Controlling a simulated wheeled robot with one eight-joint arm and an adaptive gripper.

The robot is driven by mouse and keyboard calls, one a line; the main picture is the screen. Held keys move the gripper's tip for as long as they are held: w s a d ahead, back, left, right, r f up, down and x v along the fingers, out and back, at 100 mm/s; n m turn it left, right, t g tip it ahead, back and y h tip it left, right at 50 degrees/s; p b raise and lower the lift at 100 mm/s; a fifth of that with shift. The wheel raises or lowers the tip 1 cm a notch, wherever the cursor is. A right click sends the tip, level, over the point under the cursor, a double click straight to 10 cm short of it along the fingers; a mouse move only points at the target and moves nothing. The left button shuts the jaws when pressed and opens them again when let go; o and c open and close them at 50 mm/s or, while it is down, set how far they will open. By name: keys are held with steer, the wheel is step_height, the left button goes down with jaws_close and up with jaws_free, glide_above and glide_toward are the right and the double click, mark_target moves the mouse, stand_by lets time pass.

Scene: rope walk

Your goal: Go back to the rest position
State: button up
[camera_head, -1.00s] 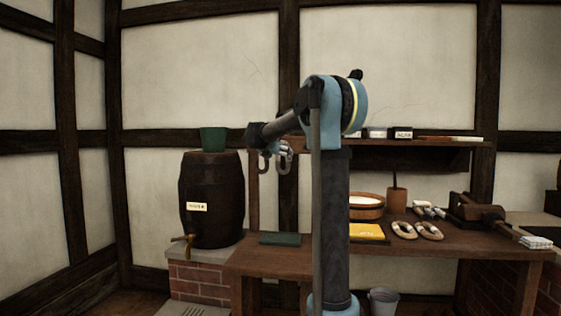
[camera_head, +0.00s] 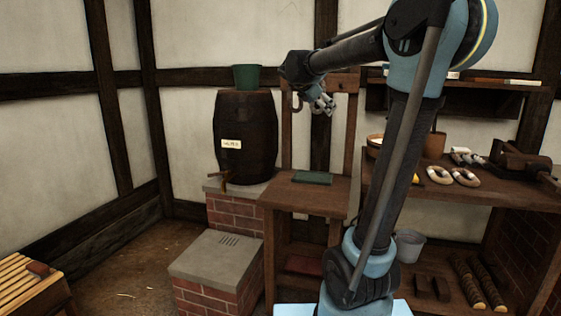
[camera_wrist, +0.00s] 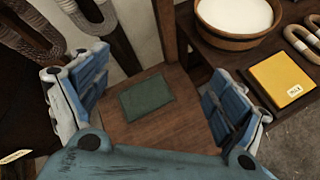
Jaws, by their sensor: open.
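My gripper (camera_head: 322,104) is open and empty. In the head view it hangs in the air above the small wooden side table, to the right of the dark barrel (camera_head: 246,140). In the wrist view its two blue fingers (camera_wrist: 152,100) stand wide apart. The dark green cloth or pad (camera_wrist: 146,98) lies flat on the table between and below them, clear of both. The same green pad (camera_head: 312,178) shows in the head view. My arm stands bent, its upper part crossing in front of the workbench.
A green pot (camera_head: 247,76) sits on the barrel. A brick stand with a grey top (camera_head: 216,256) is in front. A slatted wooden bench (camera_head: 28,284) is at the lower left. The workbench (camera_head: 500,192) holds rope rings; a grey bucket (camera_head: 409,246) stands below. The floor at left is clear.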

steer(key=s+d+f+m+g+y, duration=0.1)
steer(key=s+d+f+m+g, duration=0.15)
steer(key=s+f+m, duration=0.65)
steer(key=s+d+f+m+g+y, duration=0.2)
steer(key=s+d+f+m, duration=0.15)
steer(key=s+f, duration=0.9)
steer(key=s+a+f+m+g+y, duration=0.1)
steer(key=s+a+f+m+y, duration=0.1)
steer(key=s+f+m, duration=0.3)
steer(key=s+a+f+m+g+y, duration=0.1)
steer(key=s+a+f+m, duration=0.2)
steer(key=s+f+m, duration=0.3)
steer(key=s+f, duration=0.4)
steer(key=s, duration=0.4)
steer(key=shift+s+y, duration=0.15)
steer(key=shift+y, duration=0.25)
steer(key=shift+g, duration=0.25)
steer(key=shift+w+f, duration=0.15)
steer(key=shift+w, duration=0.3)
